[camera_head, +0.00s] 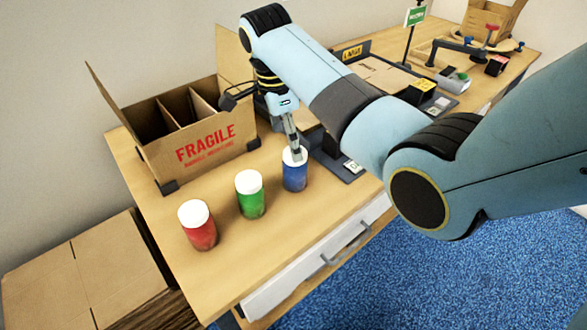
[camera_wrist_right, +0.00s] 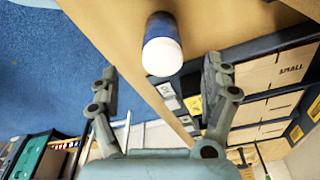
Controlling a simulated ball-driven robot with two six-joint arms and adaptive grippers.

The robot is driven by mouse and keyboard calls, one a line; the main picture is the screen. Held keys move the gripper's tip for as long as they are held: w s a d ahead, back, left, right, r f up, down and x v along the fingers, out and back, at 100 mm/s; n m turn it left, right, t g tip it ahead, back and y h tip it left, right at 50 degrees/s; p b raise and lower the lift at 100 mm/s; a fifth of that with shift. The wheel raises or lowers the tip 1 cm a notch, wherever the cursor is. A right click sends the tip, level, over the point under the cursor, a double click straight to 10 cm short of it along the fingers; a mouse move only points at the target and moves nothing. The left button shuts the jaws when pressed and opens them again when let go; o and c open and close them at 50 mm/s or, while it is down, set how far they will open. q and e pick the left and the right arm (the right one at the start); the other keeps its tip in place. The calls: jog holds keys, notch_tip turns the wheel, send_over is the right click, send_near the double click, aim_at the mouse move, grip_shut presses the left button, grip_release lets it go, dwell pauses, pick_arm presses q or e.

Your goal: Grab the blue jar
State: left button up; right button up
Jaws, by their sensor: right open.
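The blue jar (camera_head: 295,175) with a white lid stands upright on the wooden table, at the right end of a row of jars. My right gripper (camera_head: 294,150) is right at its lid in the head view. In the right wrist view the blue jar (camera_wrist_right: 161,45) lies ahead of my right gripper (camera_wrist_right: 164,75), whose two fingers are apart with nothing between them. The jar's lid is just beyond the fingertips. I cannot tell if a finger touches it. My left gripper is not in view.
A green jar (camera_head: 250,194) and a red jar (camera_head: 198,226) stand to the left. Behind them is an open carton (camera_head: 195,145) marked FRAGILE, with dividers. A dark tray (camera_head: 345,165) lies close to the right of the blue jar. A drawer handle (camera_head: 347,243) juts from the table front.

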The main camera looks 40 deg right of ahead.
aim_at(298, 165)
jog(key=f, duration=0.3)
jog(key=d+f, duration=0.1)
jog(key=f, duration=0.2)
jog(key=d+f+b, duration=0.1)
jog(key=f, duration=0.2)
jog(key=shift+s+f, duration=0.15)
jog(key=c, duration=1.4)
jog(key=shift+o, duration=0.2)
